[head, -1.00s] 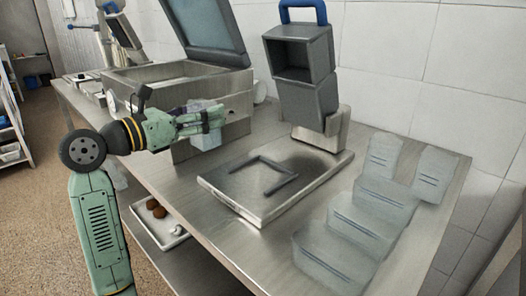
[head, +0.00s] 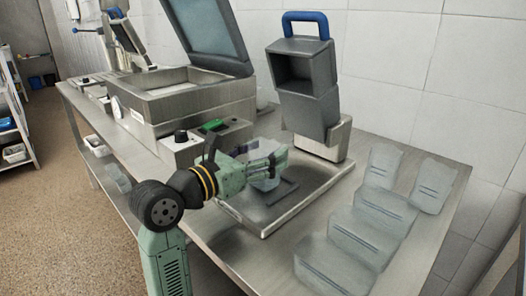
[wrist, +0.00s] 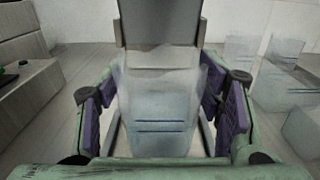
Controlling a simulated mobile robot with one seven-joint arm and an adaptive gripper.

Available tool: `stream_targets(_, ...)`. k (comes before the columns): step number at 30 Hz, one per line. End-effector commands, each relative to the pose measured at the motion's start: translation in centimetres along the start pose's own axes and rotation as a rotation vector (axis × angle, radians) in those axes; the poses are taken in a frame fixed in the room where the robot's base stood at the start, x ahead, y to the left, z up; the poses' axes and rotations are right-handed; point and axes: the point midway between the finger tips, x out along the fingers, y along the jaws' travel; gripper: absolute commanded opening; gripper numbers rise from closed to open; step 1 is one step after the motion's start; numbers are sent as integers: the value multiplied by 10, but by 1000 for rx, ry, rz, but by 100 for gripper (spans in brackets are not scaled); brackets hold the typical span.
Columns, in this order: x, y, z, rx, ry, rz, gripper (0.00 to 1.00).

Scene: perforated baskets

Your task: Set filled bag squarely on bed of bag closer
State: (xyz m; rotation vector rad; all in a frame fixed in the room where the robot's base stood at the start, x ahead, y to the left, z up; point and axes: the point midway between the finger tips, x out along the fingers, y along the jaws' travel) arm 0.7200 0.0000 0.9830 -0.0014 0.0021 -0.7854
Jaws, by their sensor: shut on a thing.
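My gripper (head: 268,160) is shut on a translucent pale bag (wrist: 160,110), with a purple-lined finger on each side of it in the wrist view. The bag is upright and carries two dark lines; in the head view it shows partly behind the fingers (head: 266,182). It is over the flat metal bed (head: 305,196) of the bag closer, near the dark raised bracket on that bed. The closer's dark grey head (head: 305,90) with a blue handle stands at the back of the bed. I cannot tell whether the bag touches the bed.
Several similar translucent bags (head: 365,232) stand on the steel table to the right of the closer. A metal machine with an open lid (head: 190,105) and a box with a green switch (head: 213,126) are to the left. A white wall is behind.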

Motion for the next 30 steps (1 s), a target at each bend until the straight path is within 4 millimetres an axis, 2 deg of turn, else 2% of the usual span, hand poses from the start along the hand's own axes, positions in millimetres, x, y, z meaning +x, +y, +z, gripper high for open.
stream_targets(10, 0, 0, -4, 1, -1, 0, 24)
stream_targets(11, 0, 0, -4, 1, 0, 0, 61)
stream_targets(19, 0, 0, -3, 1, 0, 0, 79)
stream_targets(30, 0, 0, 0, 1, 0, 0, 81)
